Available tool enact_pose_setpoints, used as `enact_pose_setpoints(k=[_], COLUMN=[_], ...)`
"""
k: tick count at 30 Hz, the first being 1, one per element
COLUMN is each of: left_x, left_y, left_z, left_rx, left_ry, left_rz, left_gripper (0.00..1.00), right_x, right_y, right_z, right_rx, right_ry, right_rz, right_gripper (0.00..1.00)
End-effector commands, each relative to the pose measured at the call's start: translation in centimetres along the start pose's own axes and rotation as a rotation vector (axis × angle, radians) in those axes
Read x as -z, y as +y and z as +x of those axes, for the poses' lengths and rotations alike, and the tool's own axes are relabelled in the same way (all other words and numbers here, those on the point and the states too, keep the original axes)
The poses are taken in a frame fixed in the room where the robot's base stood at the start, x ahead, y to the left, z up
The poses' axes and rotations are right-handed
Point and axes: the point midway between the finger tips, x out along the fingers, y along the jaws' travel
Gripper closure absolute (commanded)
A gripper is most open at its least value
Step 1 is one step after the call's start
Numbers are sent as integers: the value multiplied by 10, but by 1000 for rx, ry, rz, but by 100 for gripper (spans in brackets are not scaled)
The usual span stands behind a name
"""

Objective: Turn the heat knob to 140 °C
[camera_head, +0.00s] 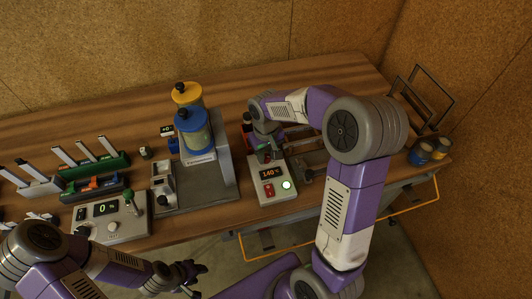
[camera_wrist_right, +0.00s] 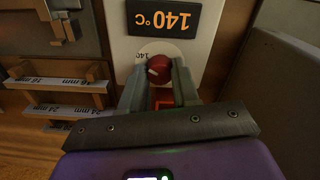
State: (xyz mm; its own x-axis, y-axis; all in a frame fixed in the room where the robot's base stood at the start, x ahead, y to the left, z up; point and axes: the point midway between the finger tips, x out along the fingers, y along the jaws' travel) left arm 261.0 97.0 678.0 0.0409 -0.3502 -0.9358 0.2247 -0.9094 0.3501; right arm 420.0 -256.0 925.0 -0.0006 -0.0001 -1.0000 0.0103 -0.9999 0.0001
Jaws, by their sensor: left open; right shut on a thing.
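The heat control box (camera_head: 283,198) stands on the bench in the head view, and its display (camera_head: 270,174) reads 140 °C. In the right wrist view the display (camera_wrist_right: 164,19) also reads 140 °C, upside down. The red heat knob (camera_wrist_right: 159,69) sits between the fingers of my right gripper (camera_wrist_right: 159,80), which is shut on it. In the head view my right gripper (camera_head: 266,155) is over the far end of the box and hides the knob. My left gripper (camera_head: 192,272) is open and empty in front of the bench's front edge.
A machine with blue and yellow canisters (camera_head: 194,130) stands left of the heat box. A second control box (camera_head: 112,218) showing 0 % is further left. Cans (camera_head: 420,152) and dark frames (camera_head: 425,95) are at the right end. Size-marked racks (camera_wrist_right: 55,95) show in the wrist view.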

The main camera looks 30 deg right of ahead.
Motion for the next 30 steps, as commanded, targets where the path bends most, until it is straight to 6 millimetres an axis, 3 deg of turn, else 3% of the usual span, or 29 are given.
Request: enact_pose_setpoints(k=[1, 3, 13, 24, 30], left_x=[0, 0, 0, -1, -1], left_y=[0, 0, 0, 6, 7], left_z=[0, 0, -1, -17, -20], left_rx=[0, 0, 0, 0, 0], left_ry=[0, 0, 0, 0, 0], left_rz=[0, 0, 0, 0, 0], left_gripper=[57, 57, 57, 57, 57], right_x=[0, 0, 0, 1, 0], right_y=[0, 0, 0, 0, 0], right_z=[-1, 0, -4, -62, -76], right_rx=[0, 0, 0, 0, 0], right_ry=[2, 2, 2, 4, 2], right_rz=[2, 2, 0, 0, 1], right_gripper=[68, 59, 59, 59, 59])
